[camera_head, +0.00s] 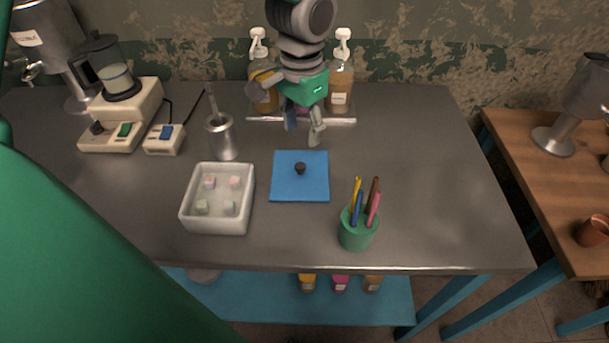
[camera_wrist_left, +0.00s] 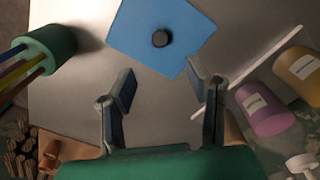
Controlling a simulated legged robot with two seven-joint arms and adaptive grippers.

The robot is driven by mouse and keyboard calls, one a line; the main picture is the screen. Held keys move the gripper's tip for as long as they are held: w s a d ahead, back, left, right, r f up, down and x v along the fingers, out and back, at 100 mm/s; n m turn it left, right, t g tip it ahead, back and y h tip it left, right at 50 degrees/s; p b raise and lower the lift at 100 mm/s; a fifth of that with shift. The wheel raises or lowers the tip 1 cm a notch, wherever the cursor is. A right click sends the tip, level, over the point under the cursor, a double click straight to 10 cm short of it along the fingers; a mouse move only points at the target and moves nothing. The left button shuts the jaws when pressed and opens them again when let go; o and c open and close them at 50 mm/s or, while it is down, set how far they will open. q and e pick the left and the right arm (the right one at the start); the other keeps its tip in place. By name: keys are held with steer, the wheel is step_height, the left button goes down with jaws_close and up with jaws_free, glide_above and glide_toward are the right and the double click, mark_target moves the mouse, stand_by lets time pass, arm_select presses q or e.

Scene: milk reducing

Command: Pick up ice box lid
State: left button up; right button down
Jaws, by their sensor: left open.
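The ice box lid (camera_head: 290,188) is a flat blue square with a dark round knob (camera_head: 300,168), lying on the grey table right of the ice box. It also shows in the left wrist view (camera_wrist_left: 185,38), with its knob beyond my fingertips. The ice box (camera_head: 218,226) is white and uncovered, with several pale cubes inside. My left gripper (camera_head: 303,132) is open and empty, just behind the lid in the head view. In the left wrist view its two fingers (camera_wrist_left: 162,92) stand apart with nothing between them. My right gripper is not in view.
A green pen cup (camera_head: 356,235) stands front right of the lid. A metal cup (camera_head: 222,138) stands left behind it. Bottles (camera_head: 340,88) on a tray are behind my gripper. A blender (camera_head: 119,80) is at the left. The right part of the table is clear.

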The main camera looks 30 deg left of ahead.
mark_target(300, 165)
arm_select(q)
steer(key=f, duration=0.2)
steer(key=a+f, duration=0.1)
steer(key=f, duration=0.2)
steer(key=shift+w, duration=0.1)
steer(key=shift+d+f, duration=0.15)
steer(key=shift+f, duration=0.15)
steer(key=f, duration=0.2)
steer(key=d+f+b, duration=0.1)
steer(key=f, duration=0.1)
steer(key=shift+s+f, duration=0.1)
steer(key=shift+s, duration=0.25)
steer(key=shift+a+f, duration=0.1)
steer(key=shift+f, duration=0.05)
steer(key=shift+a, duration=0.4)
jaws_close()
